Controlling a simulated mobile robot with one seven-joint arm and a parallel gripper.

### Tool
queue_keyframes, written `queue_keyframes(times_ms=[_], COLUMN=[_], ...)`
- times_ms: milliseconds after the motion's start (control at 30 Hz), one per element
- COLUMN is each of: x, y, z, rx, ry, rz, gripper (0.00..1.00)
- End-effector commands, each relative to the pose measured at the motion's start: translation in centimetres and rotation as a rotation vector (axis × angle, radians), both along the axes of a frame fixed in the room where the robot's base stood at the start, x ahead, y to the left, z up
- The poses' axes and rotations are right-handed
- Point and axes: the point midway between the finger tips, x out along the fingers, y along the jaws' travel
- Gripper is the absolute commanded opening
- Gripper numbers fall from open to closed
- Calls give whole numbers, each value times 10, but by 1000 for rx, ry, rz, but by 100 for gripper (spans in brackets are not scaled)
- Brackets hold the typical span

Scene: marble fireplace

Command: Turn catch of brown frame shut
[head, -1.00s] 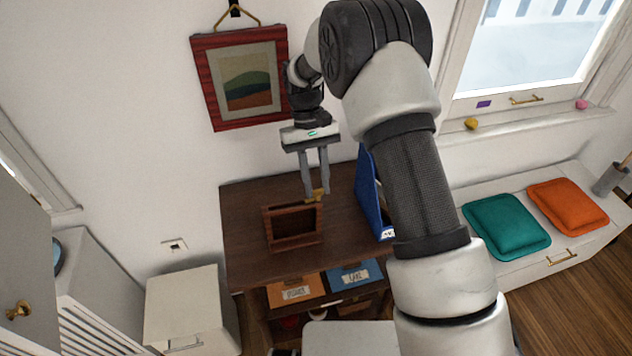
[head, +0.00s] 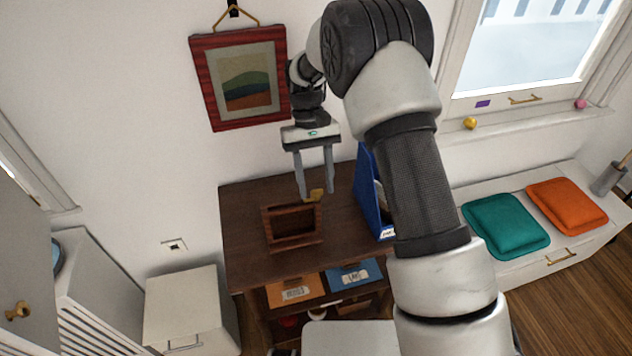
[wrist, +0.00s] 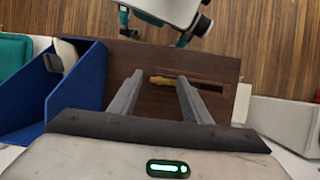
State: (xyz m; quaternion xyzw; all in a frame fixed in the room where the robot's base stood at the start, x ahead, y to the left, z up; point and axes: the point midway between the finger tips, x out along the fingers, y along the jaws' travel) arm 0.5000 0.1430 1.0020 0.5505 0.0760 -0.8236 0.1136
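The brown frame (head: 268,228) stands on the dark wooden cabinet top, leaning back a little, with an open dark middle. Its brass catch (head: 316,195) shows at its upper right corner; in the wrist view the catch (wrist: 160,80) lies between and beyond my fingers, along the frame's top edge (wrist: 205,83). My gripper (head: 317,196) is open, its two fingers pointing down just above and around the catch in the head view. In the wrist view my gripper (wrist: 157,78) has a wide gap between its fingers. I cannot tell whether a finger touches the catch.
A blue file holder (head: 369,200) stands close to the right of my gripper. The cabinet top (head: 240,200) is clear left of the frame. A red-framed picture (head: 240,78) hangs on the wall behind. Orange and blue labelled boxes sit on the shelf below.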

Motion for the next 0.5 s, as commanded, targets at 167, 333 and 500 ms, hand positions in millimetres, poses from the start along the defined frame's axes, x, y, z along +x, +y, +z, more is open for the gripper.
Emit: queue_keyframes(times_ms=[167, 333, 500], x=[2, 10, 25], y=[0, 3, 7], z=[3, 23, 60], rx=[0, 1, 1], ry=[-1, -4, -5], rz=[0, 0, 0], gripper=[44, 44, 44])
